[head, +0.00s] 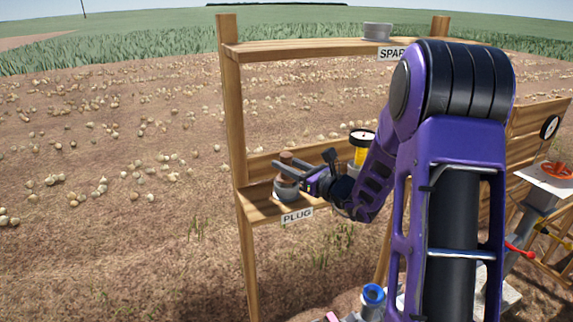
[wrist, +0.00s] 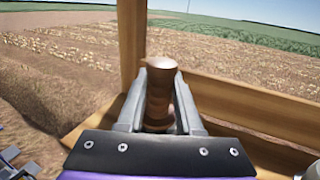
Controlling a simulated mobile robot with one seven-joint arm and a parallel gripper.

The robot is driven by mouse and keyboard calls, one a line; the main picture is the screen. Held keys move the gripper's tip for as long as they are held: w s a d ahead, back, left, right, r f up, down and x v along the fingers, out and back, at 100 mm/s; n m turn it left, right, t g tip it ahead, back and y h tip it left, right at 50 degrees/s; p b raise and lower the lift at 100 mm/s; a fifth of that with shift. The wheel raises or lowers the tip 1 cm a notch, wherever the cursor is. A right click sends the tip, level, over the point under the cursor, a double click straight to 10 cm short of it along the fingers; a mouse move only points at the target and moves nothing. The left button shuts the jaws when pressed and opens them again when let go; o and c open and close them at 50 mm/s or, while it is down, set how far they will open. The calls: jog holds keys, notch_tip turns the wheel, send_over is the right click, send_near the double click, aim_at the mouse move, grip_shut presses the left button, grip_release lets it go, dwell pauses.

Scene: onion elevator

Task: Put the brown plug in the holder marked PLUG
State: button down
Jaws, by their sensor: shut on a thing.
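The brown plug (wrist: 160,88) is upright between the two fingers of my gripper (wrist: 160,112) in the wrist view, and the fingers are shut on it. In the head view the plug (head: 286,160) shows above my gripper (head: 289,176). The grey round holder (head: 286,193) stands on the wooden shelf right under the plug, above the white label PLUG (head: 297,216). The plug's lower end is partly hidden by the fingers, so I cannot tell whether it is inside the holder or just above it.
A wooden post (head: 233,120) rises left of the holder. A yellow gauge with a black top (head: 361,146) stands on the shelf to the right. An upper shelf (head: 300,49) carries a grey holder (head: 377,31) marked SPAR, its label partly hidden by my arm.

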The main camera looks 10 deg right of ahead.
jog(key=shift+f+b, duration=0.3)
jog(key=shift+f, duration=0.05)
jog(key=c, duration=0.6)
grip_release()
jog(key=shift+r, duration=0.1)
jog(key=shift+s+d+r+p, duration=0.1)
jog(key=shift+d+r+p, duration=0.05)
jog(key=shift+r+p, duration=0.3)
jog(key=v, duration=1.1)
jog(key=shift+s+d+f+b, duration=0.15)
jog(key=shift+s+f+b, duration=0.05)
jog(key=shift+s+b, duration=0.15)
